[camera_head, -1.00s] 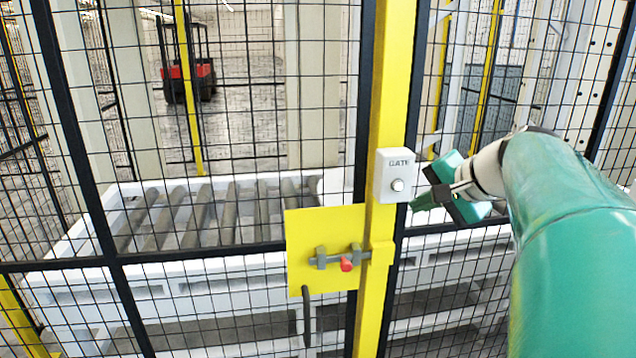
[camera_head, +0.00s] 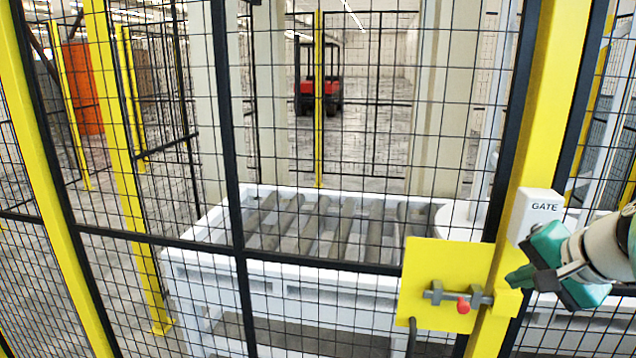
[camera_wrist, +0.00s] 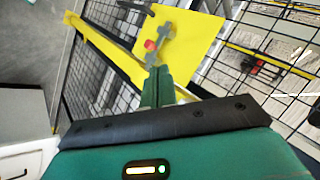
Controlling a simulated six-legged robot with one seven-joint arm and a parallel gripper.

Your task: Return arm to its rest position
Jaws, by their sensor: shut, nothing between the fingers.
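My gripper (camera_head: 522,276) is at the right edge of the head view, in front of the yellow gate post and just below the white GATE box (camera_head: 536,214). Its green fingers are together and hold nothing. In the wrist view my gripper (camera_wrist: 157,86) shows its two fingers side by side, pointing towards the yellow latch plate (camera_wrist: 185,45). The latch plate (camera_head: 440,262) in the head view carries a grey bolt with a red knob (camera_head: 463,306). My gripper overlaps the post in the picture; I cannot tell if it touches it. The button on the box is hidden.
A black mesh fence with yellow posts (camera_head: 122,200) spans the view. Behind it stand a white roller conveyor (camera_head: 300,275) and, farther back, a red forklift (camera_head: 330,90). A white surface (camera_wrist: 22,112) and grey floor (camera_wrist: 45,40) show at the wrist view's left.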

